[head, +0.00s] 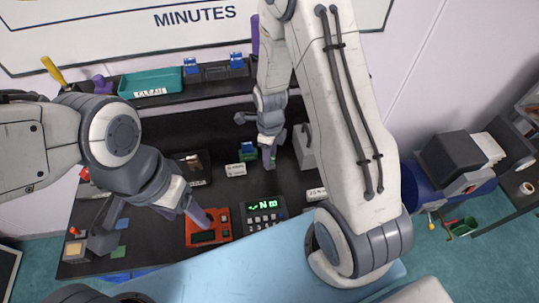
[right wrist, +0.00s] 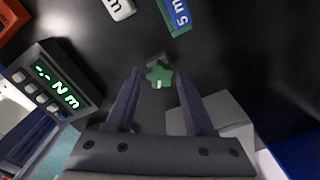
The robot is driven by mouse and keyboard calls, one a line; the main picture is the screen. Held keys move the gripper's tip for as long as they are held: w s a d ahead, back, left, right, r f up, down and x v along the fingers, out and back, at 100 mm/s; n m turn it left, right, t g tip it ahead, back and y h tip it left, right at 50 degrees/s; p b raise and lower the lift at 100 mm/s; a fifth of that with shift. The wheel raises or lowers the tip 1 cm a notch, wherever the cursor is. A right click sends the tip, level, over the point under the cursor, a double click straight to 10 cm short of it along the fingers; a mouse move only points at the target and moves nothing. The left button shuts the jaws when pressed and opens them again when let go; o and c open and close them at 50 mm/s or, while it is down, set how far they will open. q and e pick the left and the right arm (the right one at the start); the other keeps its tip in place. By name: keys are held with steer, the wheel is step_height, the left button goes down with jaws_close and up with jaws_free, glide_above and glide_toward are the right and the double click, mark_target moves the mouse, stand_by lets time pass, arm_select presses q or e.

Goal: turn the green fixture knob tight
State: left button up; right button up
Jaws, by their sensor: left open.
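The green fixture knob (right wrist: 158,75) is star-shaped with a pale mark and shows in the right wrist view, just beyond and between my right fingertips. My right gripper (right wrist: 157,72) is open, its two fingers apart with visible gaps to the knob in the picture; I cannot tell the height difference. In the head view my right gripper (head: 268,158) points down at the dark table and hides most of the knob's area. My left gripper (head: 203,217) is open and low over the orange-red device (head: 222,237), at the table's front.
A meter (head: 264,206) with a green "-.- Nm" display stands between the grippers; it also shows in the right wrist view (right wrist: 57,88). A grey block (right wrist: 215,118) lies close to my right finger. A teal tray (head: 150,80) sits on the back shelf.

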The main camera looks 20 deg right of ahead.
stand_by(0.4)
steer(key=n, duration=0.4)
steer(key=shift+n, duration=0.3)
steer(key=n, duration=0.4)
steer(key=shift+n, duration=0.3)
steer(key=n, duration=0.9)
jaws_close()
steer(key=m, duration=0.4)
steer(key=shift+m, duration=0.3)
steer(key=m, duration=0.4)
